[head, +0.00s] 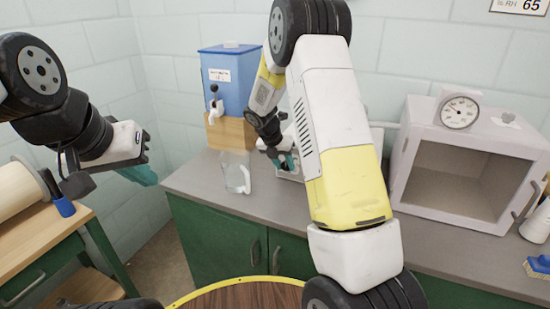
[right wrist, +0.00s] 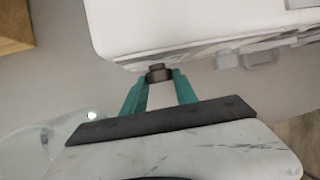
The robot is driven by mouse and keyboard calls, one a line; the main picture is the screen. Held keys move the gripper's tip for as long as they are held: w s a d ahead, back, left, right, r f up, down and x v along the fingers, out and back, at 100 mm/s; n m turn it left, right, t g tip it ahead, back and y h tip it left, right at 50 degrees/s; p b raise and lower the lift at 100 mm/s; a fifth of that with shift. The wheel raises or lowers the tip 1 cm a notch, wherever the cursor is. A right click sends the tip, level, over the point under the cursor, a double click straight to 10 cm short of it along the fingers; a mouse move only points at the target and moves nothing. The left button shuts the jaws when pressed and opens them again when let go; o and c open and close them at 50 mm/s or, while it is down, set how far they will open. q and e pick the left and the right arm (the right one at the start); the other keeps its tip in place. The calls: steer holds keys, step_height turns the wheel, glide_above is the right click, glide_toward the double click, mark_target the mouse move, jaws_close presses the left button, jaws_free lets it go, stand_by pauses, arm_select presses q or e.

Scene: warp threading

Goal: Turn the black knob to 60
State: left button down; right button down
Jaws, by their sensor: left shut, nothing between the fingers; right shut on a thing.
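The dark, brownish-black knob (right wrist: 158,72) sticks out from the lower edge of a white appliance (right wrist: 195,25) in the right wrist view. My right gripper (right wrist: 158,85) is shut on this knob, one teal finger on each side. The knob's markings and pointer are not visible, so its setting cannot be read. In the head view my right gripper (head: 284,162) reaches down to the counter, and my arm hides most of the appliance and the knob. My left gripper (head: 140,174) is shut and empty at the left, above the gap beside the wooden bench.
A clear jug (head: 235,178) stands on the grey counter (head: 215,192), left of my right gripper. A blue dispenser (head: 228,75) on a wooden block stands behind it. A white open-fronted cabinet (head: 400,175) with a round dial (head: 459,110) on top is at the right.

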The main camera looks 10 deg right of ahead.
steer(key=t+y, duration=0.1)
steer(key=y, duration=0.1)
steer(key=d+m+t+y, duration=0.1)
steer(key=t+y, duration=0.2)
steer(key=y, duration=0.1)
steer(key=shift+s+d+f+m+y, duration=0.15)
steer(key=shift+s+m+y, duration=0.15)
steer(key=shift+s+m, duration=0.1)
steer(key=t+y, duration=0.2)
steer(key=m+t+y, duration=0.1)
steer(key=shift+s+d+f, duration=0.1)
steer(key=shift+s+f, duration=0.05)
steer(key=shift+f, duration=0.1)
steer(key=shift+f+m+t+y, duration=0.15)
steer(key=shift+m+t+y, duration=0.15)
steer(key=shift+t+y, duration=0.5)
steer(key=shift+f+m+t+y, duration=0.1)
steer(key=shift+m+t+y, duration=0.2)
steer(key=shift+t+y, duration=0.45)
steer(key=shift+t, duration=0.25)
steer(key=c, duration=1)
jaws_free()
steer(key=shift+o, duration=0.2)
